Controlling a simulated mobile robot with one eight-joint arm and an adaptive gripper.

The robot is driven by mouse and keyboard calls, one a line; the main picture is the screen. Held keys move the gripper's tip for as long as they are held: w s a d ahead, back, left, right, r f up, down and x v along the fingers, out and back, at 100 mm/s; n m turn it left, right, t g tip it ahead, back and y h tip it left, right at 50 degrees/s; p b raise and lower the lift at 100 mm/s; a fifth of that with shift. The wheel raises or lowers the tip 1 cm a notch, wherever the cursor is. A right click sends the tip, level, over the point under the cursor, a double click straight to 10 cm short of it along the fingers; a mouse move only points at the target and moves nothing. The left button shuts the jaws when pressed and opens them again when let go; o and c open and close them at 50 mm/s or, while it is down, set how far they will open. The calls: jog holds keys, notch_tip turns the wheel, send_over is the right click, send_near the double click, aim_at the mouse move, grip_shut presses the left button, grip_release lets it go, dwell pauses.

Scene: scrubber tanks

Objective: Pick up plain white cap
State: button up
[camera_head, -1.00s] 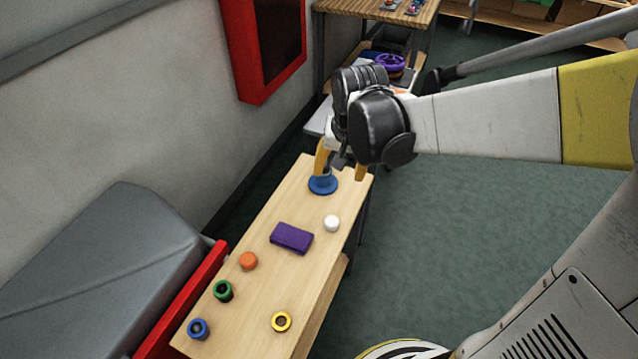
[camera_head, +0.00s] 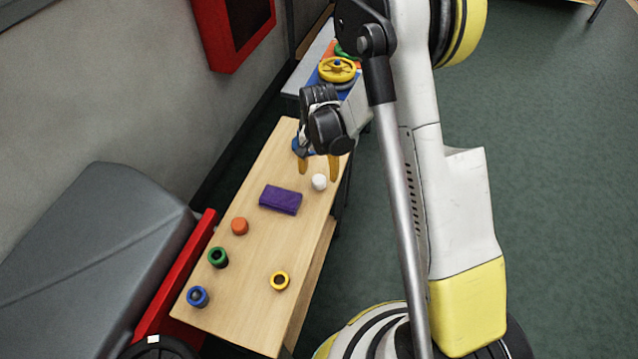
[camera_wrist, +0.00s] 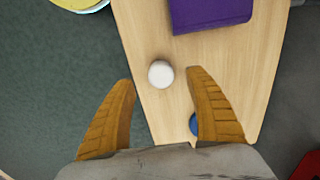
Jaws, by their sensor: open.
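The plain white cap (camera_head: 319,182) stands on the wooden bench (camera_head: 258,248) near its right edge, to the right of a purple block. My gripper (camera_head: 318,166) is open and empty above the far part of the bench, close to the cap. In the wrist view the white cap (camera_wrist: 160,74) lies ahead of and between the two yellow fingertips (camera_wrist: 160,75), apart from both. The cap's full outline shows there, with nothing covering it.
The purple block (camera_head: 281,199) lies beside the cap. A blue object (camera_wrist: 194,124) is partly hidden behind a finger. An orange cap (camera_head: 240,226), green ring (camera_head: 218,257), blue ring (camera_head: 198,296) and yellow ring (camera_head: 280,281) stand on the near bench. A red cabinet (camera_head: 228,35) hangs on the wall.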

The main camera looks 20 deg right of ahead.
aim_at(319, 180)
jog(key=f+b, duration=0.2)
jog(key=f, duration=0.3)
jog(key=shift+w+f, duration=0.15)
jog(key=shift+w, duration=0.05)
jog(key=c, duration=1)
